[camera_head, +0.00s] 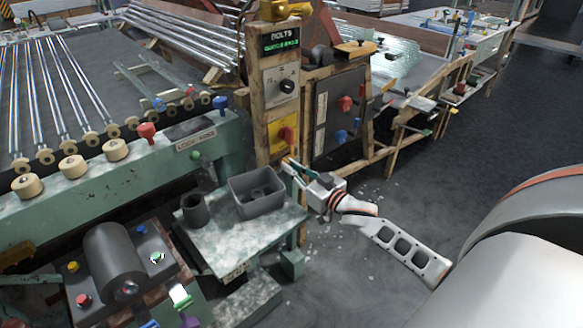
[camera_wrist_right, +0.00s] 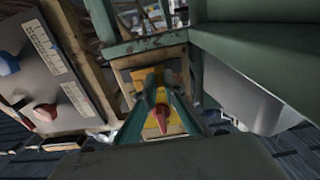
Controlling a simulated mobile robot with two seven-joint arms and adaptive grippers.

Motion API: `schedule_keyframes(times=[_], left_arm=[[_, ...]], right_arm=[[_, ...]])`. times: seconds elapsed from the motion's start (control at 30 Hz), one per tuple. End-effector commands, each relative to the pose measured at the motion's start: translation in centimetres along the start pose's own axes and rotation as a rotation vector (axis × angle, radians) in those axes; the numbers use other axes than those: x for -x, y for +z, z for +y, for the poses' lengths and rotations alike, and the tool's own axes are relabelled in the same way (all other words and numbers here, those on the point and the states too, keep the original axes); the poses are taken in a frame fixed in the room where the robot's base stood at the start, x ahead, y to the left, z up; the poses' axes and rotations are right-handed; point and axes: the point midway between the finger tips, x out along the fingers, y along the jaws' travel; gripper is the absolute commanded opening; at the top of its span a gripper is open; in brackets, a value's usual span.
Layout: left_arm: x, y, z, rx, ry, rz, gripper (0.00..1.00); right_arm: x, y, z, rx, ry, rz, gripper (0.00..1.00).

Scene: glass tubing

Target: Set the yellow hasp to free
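The yellow hasp looks to be the yellow plate (camera_head: 275,135) with a red handle (camera_head: 287,134) on the wooden post. In the right wrist view the yellow plate (camera_wrist_right: 175,128) lies straight ahead, and its red handle (camera_wrist_right: 161,112) shows between my fingers. My right gripper (camera_head: 287,166) is just below and in front of the plate in the head view. Its two teal fingers (camera_wrist_right: 160,90) stand apart with a gap; I see no clear contact with the handle. Any marking of the handle's positions is too small to read. My left gripper is not in view.
Above the plate are a grey panel with a black dial (camera_head: 287,86) and a lit sign (camera_head: 284,40). A dark panel (camera_head: 340,108) with red and blue knobs is to the right. A grey bin (camera_head: 257,207) and dark cup (camera_head: 195,210) stand on the green table (camera_head: 225,250).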

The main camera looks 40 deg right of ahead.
Motion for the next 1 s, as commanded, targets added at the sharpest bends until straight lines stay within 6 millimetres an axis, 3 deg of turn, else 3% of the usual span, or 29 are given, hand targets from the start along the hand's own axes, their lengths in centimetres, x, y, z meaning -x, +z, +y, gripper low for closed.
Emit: schedule_keyframes(times=[0.23, 0.43, 0.6, 0.77, 0.8, 0.83, 1.0], left_arm=[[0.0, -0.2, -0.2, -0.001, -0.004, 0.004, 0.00], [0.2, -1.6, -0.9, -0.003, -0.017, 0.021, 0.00], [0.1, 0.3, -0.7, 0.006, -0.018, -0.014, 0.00], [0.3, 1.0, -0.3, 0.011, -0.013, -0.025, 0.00], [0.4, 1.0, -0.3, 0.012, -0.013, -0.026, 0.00], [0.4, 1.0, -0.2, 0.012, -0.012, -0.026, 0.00], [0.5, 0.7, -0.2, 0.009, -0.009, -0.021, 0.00]], right_arm=[[0.0, -0.1, -0.2, -0.001, 0.000, 0.001, 0.00], [-0.1, -0.6, -2.2, -0.004, 0.001, 0.007, 0.00], [0.0, -0.1, -2.9, 0.000, -0.001, 0.002, 0.00], [0.0, 0.0, -3.0, -0.002, -0.003, 0.001, 0.00], [0.0, 0.0, -3.1, -0.002, -0.004, 0.001, 0.17], [0.0, 0.0, -3.1, -0.002, -0.004, 0.001, 0.25], [0.0, 0.0, -3.0, -0.001, -0.002, 0.001, 0.26]])
